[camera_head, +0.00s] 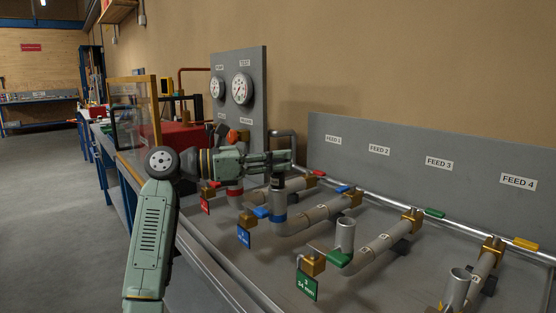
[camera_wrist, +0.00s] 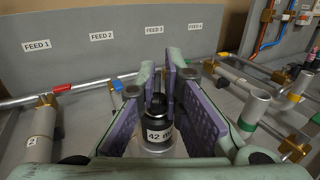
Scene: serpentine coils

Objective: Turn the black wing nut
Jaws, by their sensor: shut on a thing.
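The black wing nut (camera_wrist: 158,99) shows in the wrist view as the dark top of a black plug (camera_wrist: 157,120) with a white label reading "42 m", its end cut off from view. The pads hide much of the nut's wings. In the head view my gripper (camera_head: 288,162) is level above the upright pipe end with the blue band (camera_head: 279,202). A dark part of the plug (camera_head: 278,182) shows just below the fingers there.
A grey pipe with a green-collared open end (camera_head: 345,235) stands to the right, and another open pipe end (camera_head: 457,285) beyond it. Brass valves, coloured levers and hanging tags crowd the bench. A grey panel labelled FEED 1 to FEED 4 (camera_head: 410,190) stands behind.

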